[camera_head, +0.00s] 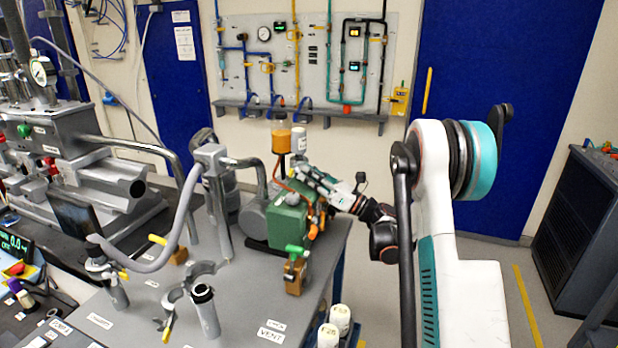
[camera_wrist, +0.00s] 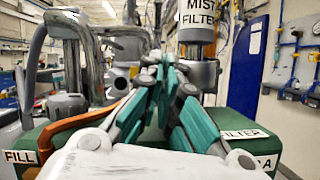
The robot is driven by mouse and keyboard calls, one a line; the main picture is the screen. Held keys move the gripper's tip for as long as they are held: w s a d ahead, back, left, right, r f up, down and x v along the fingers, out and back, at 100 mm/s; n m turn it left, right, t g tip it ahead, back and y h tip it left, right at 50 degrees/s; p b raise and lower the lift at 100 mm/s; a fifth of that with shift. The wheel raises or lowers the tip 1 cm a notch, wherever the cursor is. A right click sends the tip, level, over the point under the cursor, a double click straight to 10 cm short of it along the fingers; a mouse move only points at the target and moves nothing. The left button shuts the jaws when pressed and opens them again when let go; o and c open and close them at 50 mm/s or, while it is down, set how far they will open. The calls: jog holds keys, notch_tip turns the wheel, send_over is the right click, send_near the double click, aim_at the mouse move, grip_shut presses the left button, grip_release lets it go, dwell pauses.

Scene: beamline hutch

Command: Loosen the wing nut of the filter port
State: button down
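My gripper (camera_wrist: 165,82) reaches over the green pump (camera_head: 287,222) from the right. It also shows in the head view (camera_head: 312,180). In the wrist view its teal-padded fingers converge towards the tips, with a narrow gap further back. I cannot tell whether anything is between the tips. The dark-collared cylinder labelled MIST FILTER (camera_wrist: 197,30) stands just beyond and right of the fingertips. A FILTER label (camera_wrist: 245,134) is on the green pump body (camera_wrist: 45,135). The filter port's clamp and wing nut are not clearly visible; the fingers cover that area.
An amber container (camera_head: 281,140) stands beside the white mist filter (camera_head: 298,140) on the pump. An orange hose (camera_wrist: 85,125) runs left of my gripper. A green-handled valve (camera_head: 295,270) stands in front. Grey pipework (camera_head: 215,165) rises at left. White bottles (camera_head: 340,318) stand below the table's right edge.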

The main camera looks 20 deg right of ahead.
jog(key=shift+n+g+y, duration=0.4)
jog(key=shift+n, duration=0.5)
jog(key=c, duration=2.1)
grip_release()
jog(key=shift+w, duration=0.1)
jog(key=v, duration=1.2)
